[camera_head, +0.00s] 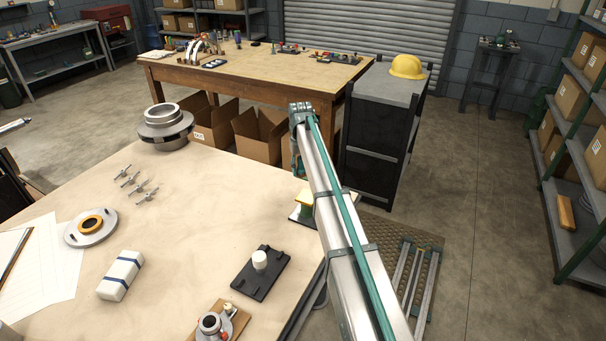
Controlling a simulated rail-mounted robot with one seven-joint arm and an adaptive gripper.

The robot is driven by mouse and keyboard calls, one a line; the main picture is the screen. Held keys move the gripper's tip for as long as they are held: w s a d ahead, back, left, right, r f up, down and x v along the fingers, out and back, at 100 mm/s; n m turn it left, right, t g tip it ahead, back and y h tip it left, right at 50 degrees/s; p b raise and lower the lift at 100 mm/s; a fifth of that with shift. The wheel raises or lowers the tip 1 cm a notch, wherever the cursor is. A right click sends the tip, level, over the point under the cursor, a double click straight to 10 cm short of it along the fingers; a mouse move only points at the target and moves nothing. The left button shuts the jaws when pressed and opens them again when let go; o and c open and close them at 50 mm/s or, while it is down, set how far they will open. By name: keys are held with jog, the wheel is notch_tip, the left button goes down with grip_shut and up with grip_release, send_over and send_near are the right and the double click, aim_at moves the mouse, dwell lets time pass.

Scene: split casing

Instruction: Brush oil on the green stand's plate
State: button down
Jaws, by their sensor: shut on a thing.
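The stand's base looks dark. My arm reaches up and away from the lower right, and its far end bends down behind its own link. My gripper's fingers are hidden there, so I cannot see what they hold or how near they are to the plate. I cannot make out a brush or any oil.
A black plate with a white knob (260,262), a flanged part on a wooden board (213,324), a white block with dark bands (120,275), a ring disc (91,226) and a large metal housing (165,125) are on the table. Its middle is clear.

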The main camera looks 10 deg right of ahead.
aim_at(302, 191)
jog(key=shift+w+d, duration=0.3)
jog(key=shift+w, duration=0.35)
jog(key=shift+s+a+f+b, duration=0.15)
jog(key=shift+f+b, duration=0.3)
jog(key=shift+f, duration=0.3)
jog(key=shift+f+b, duration=1.45)
jog(key=shift+f, duration=1.6)
jog(key=shift+f, duration=0.6)
